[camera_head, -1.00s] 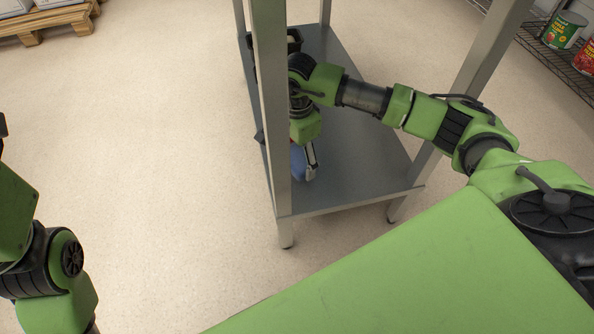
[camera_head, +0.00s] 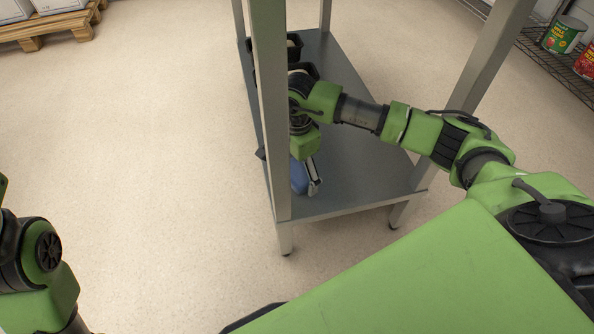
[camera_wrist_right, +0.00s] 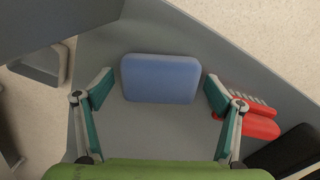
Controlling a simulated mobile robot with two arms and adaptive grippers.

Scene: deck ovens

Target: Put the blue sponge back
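The blue sponge (camera_wrist_right: 160,79) shows in the right wrist view as a rounded blue block, between the open fingers of my right gripper (camera_wrist_right: 157,94) and a little beyond their tips. Gaps show on both sides of it. In the head view the blue sponge (camera_head: 298,177) is partly hidden behind a table leg and my right gripper (camera_head: 312,180), over the near end of the grey lower shelf (camera_head: 365,165). Whether the sponge rests on the shelf is hard to tell. My left arm shows at the left edge of the head view, but its gripper is outside the picture.
A red brush-like object (camera_wrist_right: 250,122) lies right of the sponge, near a dark item (camera_wrist_right: 285,152). Black bins (camera_head: 293,48) stand at the shelf's far end. Metal table legs (camera_head: 270,110) flank my right arm. A wire rack with cans (camera_head: 563,35) stands at the upper right.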

